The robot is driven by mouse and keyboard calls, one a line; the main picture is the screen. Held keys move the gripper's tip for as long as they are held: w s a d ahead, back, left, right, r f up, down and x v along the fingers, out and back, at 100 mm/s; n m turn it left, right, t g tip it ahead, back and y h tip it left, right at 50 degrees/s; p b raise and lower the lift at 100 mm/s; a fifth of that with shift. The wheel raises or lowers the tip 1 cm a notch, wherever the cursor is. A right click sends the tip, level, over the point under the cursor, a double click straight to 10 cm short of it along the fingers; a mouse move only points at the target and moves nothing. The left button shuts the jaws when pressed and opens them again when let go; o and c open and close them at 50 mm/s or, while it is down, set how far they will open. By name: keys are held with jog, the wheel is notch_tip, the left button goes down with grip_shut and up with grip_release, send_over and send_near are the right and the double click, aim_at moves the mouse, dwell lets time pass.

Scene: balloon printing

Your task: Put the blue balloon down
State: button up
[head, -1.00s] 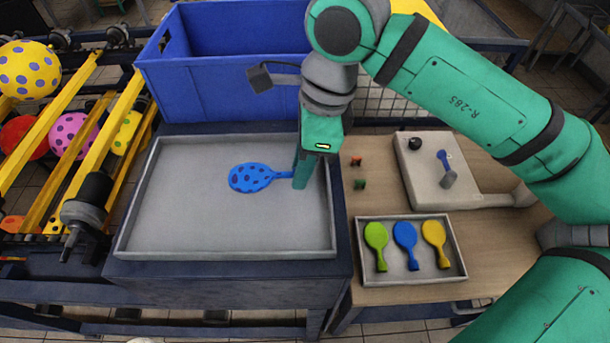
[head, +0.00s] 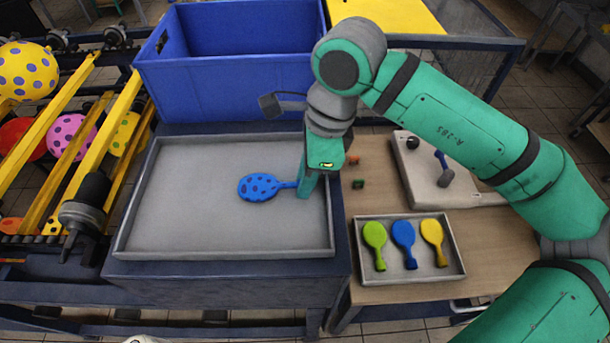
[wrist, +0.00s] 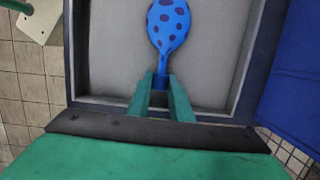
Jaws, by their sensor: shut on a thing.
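The blue balloon (head: 259,187) with dark spots is over the right part of the grey tray (head: 180,235) on the dark stand. My gripper (head: 303,189) is shut on the neck of the balloon, with the balloon pointing left. In the wrist view, the balloon (wrist: 168,25) extends ahead from between the two green fingers (wrist: 160,92), over the tray floor. I cannot tell whether the balloon touches the tray floor.
A blue crate (head: 230,90) stands behind the tray. A smaller tray (head: 410,278) with green, blue and yellow balloons lies at right on the wooden table. A light board (head: 420,175) sits behind it. Yellow rails (head: 105,125) with patterned balls stand at left. The tray's left half is clear.

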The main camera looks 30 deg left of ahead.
jog(key=shift+s+d+f, duration=0.1)
jog(key=shift+s+f, duration=0.05)
jog(key=shift+f, duration=0.5)
jog(key=o, duration=1)
jog(key=shift+c, duration=0.2)
jog(key=shift+r, duration=0.4)
jog(key=v, duration=1.2)
jog(key=shift+r, duration=0.35)
jog(key=shift+w, duration=0.35)
